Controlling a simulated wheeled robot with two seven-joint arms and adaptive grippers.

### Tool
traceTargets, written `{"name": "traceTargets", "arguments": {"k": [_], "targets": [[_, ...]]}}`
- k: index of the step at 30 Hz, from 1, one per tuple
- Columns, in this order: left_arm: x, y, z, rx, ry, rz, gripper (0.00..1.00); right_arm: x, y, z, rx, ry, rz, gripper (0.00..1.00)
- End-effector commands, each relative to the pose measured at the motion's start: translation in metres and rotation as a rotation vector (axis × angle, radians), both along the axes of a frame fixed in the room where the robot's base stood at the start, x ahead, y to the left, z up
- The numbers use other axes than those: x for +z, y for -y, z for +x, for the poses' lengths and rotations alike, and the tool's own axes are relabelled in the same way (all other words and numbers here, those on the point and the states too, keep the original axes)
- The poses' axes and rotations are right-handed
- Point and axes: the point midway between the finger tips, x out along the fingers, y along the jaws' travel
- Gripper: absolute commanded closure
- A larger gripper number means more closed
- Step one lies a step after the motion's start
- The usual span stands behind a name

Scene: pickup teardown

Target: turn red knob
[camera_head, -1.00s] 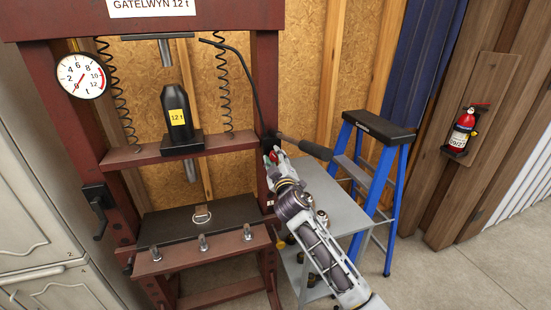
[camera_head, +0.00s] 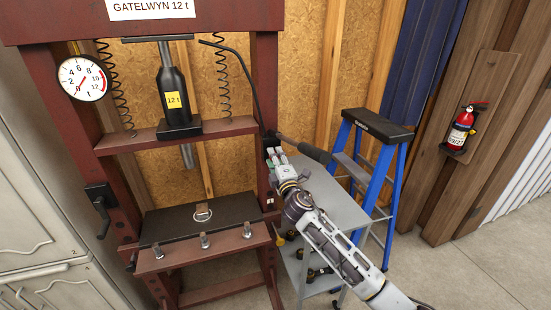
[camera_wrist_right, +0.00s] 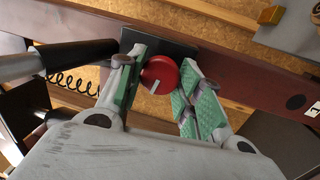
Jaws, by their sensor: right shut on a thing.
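The red knob (camera_wrist_right: 160,72) is a round button with a pale line on its face. It sits on a dark plate on the right upright of the dark red press in the right wrist view. My right gripper (camera_wrist_right: 163,80) has its green-padded fingers on either side of the knob and is shut on it. In the head view, my right gripper (camera_head: 273,156) is at the press's right upright and hides the knob. My left gripper is not in view.
The press (camera_head: 240,140) carries a black jack (camera_head: 170,85) and a gauge (camera_head: 82,79). A dark lever (camera_head: 305,150) sticks out beside my gripper. A grey cart (camera_head: 335,190) and a blue ladder (camera_head: 397,180) stand right. A fire extinguisher (camera_head: 461,128) hangs farther right.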

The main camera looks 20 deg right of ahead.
Motion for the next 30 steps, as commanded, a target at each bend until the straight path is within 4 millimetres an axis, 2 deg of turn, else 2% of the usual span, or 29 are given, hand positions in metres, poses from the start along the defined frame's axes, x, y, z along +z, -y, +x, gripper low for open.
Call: {"name": "traceTargets", "arguments": {"k": [13, 14, 18, 30], "targets": [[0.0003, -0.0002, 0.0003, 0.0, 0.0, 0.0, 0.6, -0.0007, -0.0009, -0.0001, 0.002, 0.0, -0.013, 0.88], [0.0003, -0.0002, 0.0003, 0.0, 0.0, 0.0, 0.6, -0.0007, -0.0009, -0.0001, 0.002, 0.0, -0.013, 0.62], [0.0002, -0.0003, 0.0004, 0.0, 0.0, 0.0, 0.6, -0.0007, -0.0008, -0.0001, 0.002, 0.0, -0.012, 0.44], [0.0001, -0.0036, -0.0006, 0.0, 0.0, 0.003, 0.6, -0.0007, -0.0002, -0.0007, 0.0, 0.0, -0.012, 0.42]]}}
